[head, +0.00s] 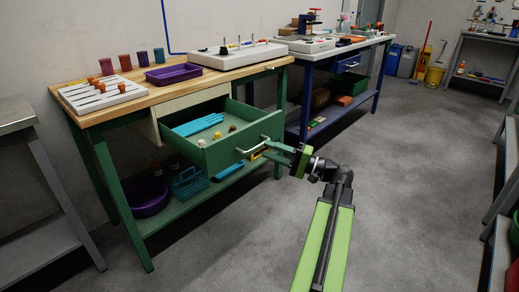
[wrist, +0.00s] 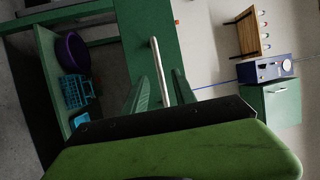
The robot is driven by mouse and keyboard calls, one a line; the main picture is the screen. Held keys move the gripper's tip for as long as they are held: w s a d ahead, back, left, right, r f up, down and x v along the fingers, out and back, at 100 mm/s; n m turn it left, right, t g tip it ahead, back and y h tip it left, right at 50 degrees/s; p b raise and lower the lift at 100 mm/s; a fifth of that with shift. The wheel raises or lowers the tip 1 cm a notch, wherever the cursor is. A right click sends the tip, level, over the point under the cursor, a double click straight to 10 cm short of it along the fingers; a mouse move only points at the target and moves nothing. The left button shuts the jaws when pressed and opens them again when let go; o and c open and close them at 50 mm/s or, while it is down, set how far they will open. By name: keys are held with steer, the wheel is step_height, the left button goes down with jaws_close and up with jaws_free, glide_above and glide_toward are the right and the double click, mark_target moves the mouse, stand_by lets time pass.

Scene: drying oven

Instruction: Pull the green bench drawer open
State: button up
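The green bench drawer (head: 225,152) stands well out from under the wooden-topped green bench (head: 106,103). Its inside shows blue strips (head: 198,124) and a few small items. The pale bar handle (head: 252,146) is on its front. My gripper (head: 270,150) is at this handle, with its two green fingers apart. In the wrist view the handle (wrist: 158,65) runs between the fingers of my gripper (wrist: 163,80), with a gap visible beside it. Its lower end is hidden behind the gripper body. The drawer front (wrist: 140,30) is beyond it.
On the bench are a purple tray (head: 173,74), a white rack (head: 103,94) and several cups. The lower shelf holds a purple bowl (head: 146,196) and a blue basket (head: 189,184). A blue bench (head: 350,65) stands behind to the right. The grey floor (head: 410,170) at right is clear.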

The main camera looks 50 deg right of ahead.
steer(key=b+v, duration=0.1)
steer(key=v, duration=1.1)
steer(key=shift+s+b, duration=0.2)
steer(key=shift+b, duration=0.2)
steer(key=shift+d, duration=0.1)
